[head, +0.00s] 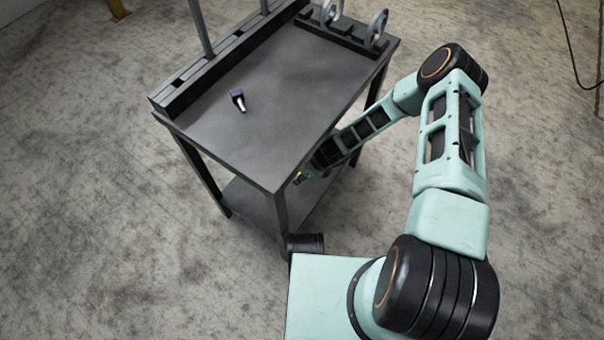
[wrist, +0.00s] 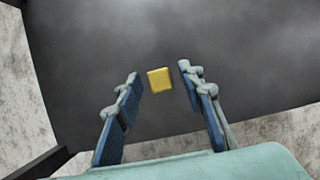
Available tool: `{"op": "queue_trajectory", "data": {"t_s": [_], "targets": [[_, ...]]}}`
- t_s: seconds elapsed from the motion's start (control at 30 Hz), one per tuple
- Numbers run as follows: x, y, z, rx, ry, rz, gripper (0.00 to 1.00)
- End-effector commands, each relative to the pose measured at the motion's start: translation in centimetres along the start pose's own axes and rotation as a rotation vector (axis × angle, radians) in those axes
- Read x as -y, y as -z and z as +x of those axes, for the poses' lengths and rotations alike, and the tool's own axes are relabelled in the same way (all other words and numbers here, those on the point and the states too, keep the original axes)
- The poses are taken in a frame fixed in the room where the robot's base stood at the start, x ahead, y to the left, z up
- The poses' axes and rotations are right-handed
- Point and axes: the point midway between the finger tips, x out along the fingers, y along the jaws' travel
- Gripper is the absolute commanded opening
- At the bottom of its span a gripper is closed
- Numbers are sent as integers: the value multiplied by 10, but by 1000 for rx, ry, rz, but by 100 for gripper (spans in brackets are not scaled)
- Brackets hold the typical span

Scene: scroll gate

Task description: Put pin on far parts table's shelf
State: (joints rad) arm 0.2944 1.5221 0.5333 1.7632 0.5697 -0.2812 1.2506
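A small yellow block-shaped piece (wrist: 159,79) shows in the wrist view between my fingertips, with a gap on each side; it may be the pin's head, but no shank is visible. In the head view my gripper (head: 301,178) is below the tabletop's right edge, above the lower shelf (head: 252,205), and mostly hidden. Another pin (head: 238,100), with a purple head and silver shank, lies on the tabletop.
The dark table (head: 290,75) has a raised rail (head: 205,70) along its left side and two grey rings (head: 376,28) on a dark base at the back. Its legs and top edge stand close to my forearm. A black cylinder (head: 306,244) is near the front leg. Floor around is clear.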

Motion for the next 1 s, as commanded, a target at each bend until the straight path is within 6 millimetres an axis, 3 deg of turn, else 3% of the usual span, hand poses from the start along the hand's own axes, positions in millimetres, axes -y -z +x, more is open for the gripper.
{"op": "queue_trajectory", "data": {"t_s": [0.23,0.7,1.0], "targets": [[0,-2,-15,0,0,0,36],[0,-2,-108,1,1,1,36],[0,-1,-123,0,0,0,36]]}}
